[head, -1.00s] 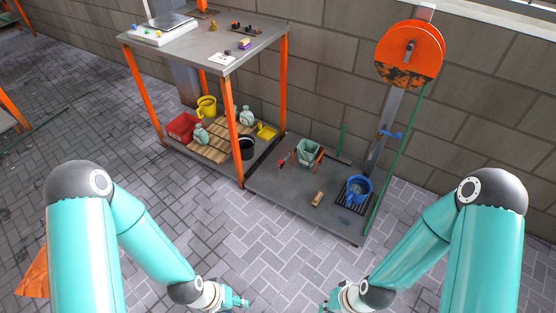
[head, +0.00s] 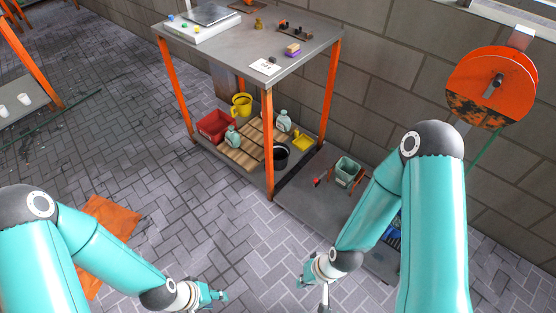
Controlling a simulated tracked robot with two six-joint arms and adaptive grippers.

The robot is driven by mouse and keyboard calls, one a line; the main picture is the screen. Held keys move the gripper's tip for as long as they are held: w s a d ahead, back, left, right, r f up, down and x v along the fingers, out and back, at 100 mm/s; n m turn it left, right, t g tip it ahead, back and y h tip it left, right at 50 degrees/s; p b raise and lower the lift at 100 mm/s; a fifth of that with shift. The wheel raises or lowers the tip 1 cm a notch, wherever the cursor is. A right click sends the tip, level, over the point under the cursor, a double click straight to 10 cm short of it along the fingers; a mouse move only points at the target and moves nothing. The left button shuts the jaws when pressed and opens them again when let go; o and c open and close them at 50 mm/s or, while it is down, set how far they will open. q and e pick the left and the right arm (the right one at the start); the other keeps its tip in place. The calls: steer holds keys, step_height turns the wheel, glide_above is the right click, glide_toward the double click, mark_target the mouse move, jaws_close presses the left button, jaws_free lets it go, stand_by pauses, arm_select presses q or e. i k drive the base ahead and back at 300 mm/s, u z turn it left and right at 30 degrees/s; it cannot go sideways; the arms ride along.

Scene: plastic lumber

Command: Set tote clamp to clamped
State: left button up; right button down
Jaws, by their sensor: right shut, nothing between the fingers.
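A small grey-green tote (head: 347,170) stands on the grey floor plate, to the right of the shelf table. Orange-red clamp parts show beside it; a small red-tipped piece (head: 319,182) is on its left. Whether the clamp is open or closed is too small to tell. My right gripper (head: 304,281) is shut and empty, in front of the plate and nearer to me than the tote. My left gripper (head: 221,295) is over the paving at the bottom, well apart from the tote; its fingers are too small to read.
The steel table (head: 262,62) with orange legs stands left of the tote. A red crate (head: 215,127), bottles, yellow items and a black bucket (head: 281,155) sit on its lower shelf. An orange reel (head: 492,84) stands at right. My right arm covers most of the blue bucket.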

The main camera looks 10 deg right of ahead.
mark_target(317, 182)
steer(key=z, duration=0.05)
steer(key=i, duration=1.4)
steer(key=z, duration=0.55)
